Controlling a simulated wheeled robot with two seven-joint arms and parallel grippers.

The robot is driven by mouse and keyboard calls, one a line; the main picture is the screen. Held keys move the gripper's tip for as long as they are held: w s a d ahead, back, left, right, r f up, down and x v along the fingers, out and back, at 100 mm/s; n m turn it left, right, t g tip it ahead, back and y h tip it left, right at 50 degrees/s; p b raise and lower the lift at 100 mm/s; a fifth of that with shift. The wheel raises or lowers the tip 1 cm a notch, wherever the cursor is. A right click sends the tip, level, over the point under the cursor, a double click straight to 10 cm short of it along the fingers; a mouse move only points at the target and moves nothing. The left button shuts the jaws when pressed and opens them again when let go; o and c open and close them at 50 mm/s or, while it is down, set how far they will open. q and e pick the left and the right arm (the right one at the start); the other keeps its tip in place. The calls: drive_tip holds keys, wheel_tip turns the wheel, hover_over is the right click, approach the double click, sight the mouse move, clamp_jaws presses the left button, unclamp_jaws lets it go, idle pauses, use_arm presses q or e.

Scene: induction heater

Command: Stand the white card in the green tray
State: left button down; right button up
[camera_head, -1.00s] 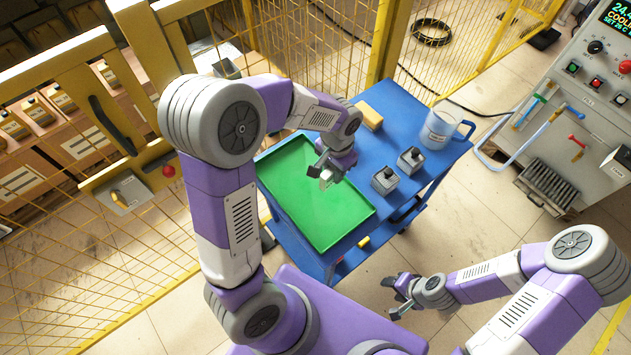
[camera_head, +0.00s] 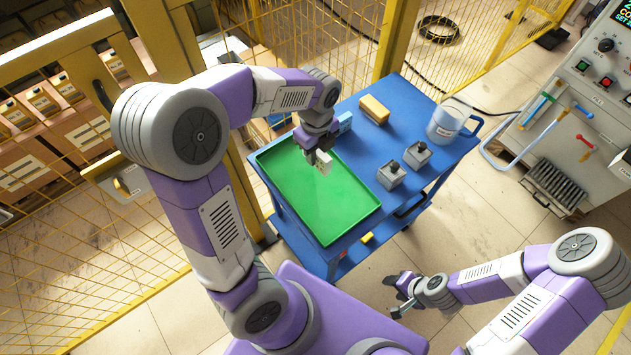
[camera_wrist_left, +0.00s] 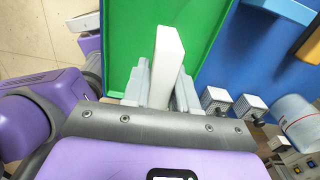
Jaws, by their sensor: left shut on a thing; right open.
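The white card (camera_head: 324,163) is held between the fingers of my left gripper (camera_head: 318,152), which is shut on it. In the left wrist view the card (camera_wrist_left: 166,65) stands out beyond the gripper's fingertips (camera_wrist_left: 160,82), with the green tray behind it. The green tray (camera_head: 336,222) lies on the blue cart, and the card is over its upper part. I cannot tell whether the card touches the tray floor. My right gripper (camera_head: 398,292) is open and empty, low beside the cart at the right.
Yellow mesh fencing (camera_head: 60,240) stands at the left. A control cabinet (camera_head: 590,110) stands at the right.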

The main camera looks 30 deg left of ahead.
use_arm(q)
drive_tip(key=shift+f, duration=0.1)
drive_tip(key=shift+m, duration=0.3)
wheel_tip(320, 180, down, 10)
drive_tip(key=b, duration=0.3)
drive_tip(key=shift+b, duration=0.35)
drive_tip(key=c, duration=0.9)
unclamp_jaws()
wheel_tip(320, 180, up, 11)
drive_tip(key=p, duration=0.4)
drive_tip(key=shift+a+r, duration=0.1)
drive_tip(key=shift+r, duration=0.6)
